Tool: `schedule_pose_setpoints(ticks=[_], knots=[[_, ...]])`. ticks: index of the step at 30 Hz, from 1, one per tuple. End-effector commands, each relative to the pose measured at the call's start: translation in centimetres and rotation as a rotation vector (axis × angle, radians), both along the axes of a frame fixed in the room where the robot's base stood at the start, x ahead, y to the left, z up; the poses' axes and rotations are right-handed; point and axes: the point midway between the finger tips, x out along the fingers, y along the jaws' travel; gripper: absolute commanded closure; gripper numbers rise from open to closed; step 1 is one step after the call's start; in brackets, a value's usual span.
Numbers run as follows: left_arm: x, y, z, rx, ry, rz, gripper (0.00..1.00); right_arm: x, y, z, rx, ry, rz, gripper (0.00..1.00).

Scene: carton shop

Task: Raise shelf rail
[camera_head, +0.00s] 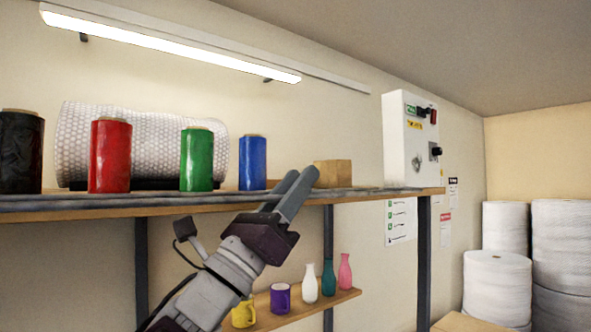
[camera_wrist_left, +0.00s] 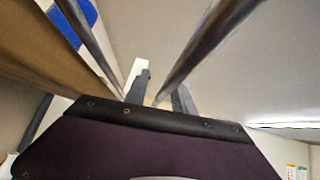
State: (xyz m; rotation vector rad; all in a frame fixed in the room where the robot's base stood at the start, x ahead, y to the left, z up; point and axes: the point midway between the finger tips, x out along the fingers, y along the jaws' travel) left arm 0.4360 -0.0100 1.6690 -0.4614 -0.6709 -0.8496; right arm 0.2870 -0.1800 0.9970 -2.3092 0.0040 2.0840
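The shelf rail (camera_head: 100,201) is a long grey bar along the front edge of the upper wooden shelf. My left gripper (camera_head: 302,177) reaches up to the rail from below and in front, near a small cardboard box. Its two grey fingers stand parallel with a gap between them. In the left wrist view, the fingers (camera_wrist_left: 160,90) are apart, and a grey metal bar (camera_wrist_left: 205,48) runs down to the gap between them. I cannot tell whether either finger touches the rail. My right gripper is not in view.
Black, red (camera_head: 110,157), green (camera_head: 197,160) and blue (camera_head: 252,163) rolls and bubble wrap (camera_head: 150,125) stand on the upper shelf, beside the small box (camera_head: 333,173). A lower shelf (camera_head: 275,320) holds cups and vases. A wall cabinet (camera_head: 396,150) and white rolls (camera_head: 497,285) are at right.

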Motion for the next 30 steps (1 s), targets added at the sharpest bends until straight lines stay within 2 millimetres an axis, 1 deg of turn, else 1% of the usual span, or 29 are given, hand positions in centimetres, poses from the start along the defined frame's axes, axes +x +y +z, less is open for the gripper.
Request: schedule_pose_setpoints(ticks=[5, 6, 8, 9, 20, 26, 30], knots=[[0.0, 0.0, -0.1, -0.001, -0.001, 0.000, 0.69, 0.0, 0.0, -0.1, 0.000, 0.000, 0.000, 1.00], [0.0, 0.0, -0.1, -0.001, -0.001, 0.000, 0.72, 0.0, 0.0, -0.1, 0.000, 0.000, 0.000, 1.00], [0.0, 0.0, -0.1, -0.001, -0.001, 0.000, 0.89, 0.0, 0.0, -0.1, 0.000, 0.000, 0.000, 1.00], [0.0, 0.0, -0.1, -0.001, -0.001, 0.000, 1.00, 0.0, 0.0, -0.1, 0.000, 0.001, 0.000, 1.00], [0.0, 0.0, 0.0, -0.014, 0.017, 0.001, 1.00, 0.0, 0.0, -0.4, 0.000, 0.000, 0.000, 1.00], [0.2, 0.1, 0.4, -0.071, 0.091, 0.001, 1.00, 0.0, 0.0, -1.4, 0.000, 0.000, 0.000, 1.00], [0.3, 0.3, 1.0, -0.138, 0.180, 0.001, 1.00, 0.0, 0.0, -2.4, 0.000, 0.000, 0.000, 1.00]])
